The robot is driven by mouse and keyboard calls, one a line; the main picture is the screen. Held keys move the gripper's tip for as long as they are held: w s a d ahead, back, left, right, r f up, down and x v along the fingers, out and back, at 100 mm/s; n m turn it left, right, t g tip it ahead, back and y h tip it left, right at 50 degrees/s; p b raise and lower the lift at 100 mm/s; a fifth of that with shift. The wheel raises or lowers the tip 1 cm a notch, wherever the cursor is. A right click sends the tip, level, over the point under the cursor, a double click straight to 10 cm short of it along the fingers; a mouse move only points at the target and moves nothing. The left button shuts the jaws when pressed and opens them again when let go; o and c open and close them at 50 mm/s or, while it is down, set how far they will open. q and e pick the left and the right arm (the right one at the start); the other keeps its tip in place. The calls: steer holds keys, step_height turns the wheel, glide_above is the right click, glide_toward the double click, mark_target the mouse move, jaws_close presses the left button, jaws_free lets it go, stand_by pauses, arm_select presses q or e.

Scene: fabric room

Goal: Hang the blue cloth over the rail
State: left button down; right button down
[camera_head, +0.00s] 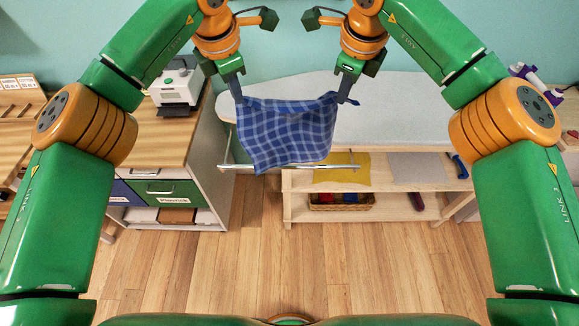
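The blue checked cloth (286,130) hangs spread between my two grippers in the head view. My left gripper (238,98) is shut on its upper left corner. My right gripper (345,98) is shut on its upper right corner. The cloth's top edge sags slightly between them. The metal rail (340,166) runs along the front of the ironing board, below the grippers. The cloth's lower part hangs in front of the rail's left half and hides some of it. I cannot tell whether the cloth touches the rail.
The grey padded ironing board (400,110) lies behind the cloth. A yellow cloth (342,172) and a grey cloth (414,167) lie on the shelf below, above a wicker basket (342,202). A white machine (176,86) stands on the left cabinet. The wooden floor in front is clear.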

arm_select(q)
steer(key=shift+s+a, duration=0.1)
arm_select(e)
steer(key=shift+s+a, duration=0.1)
steer(key=shift+a, duration=0.05)
stand_by(0.3)
arm_select(q)
steer(key=shift+a, duration=0.1)
arm_select(e)
steer(key=shift+a, duration=0.1)
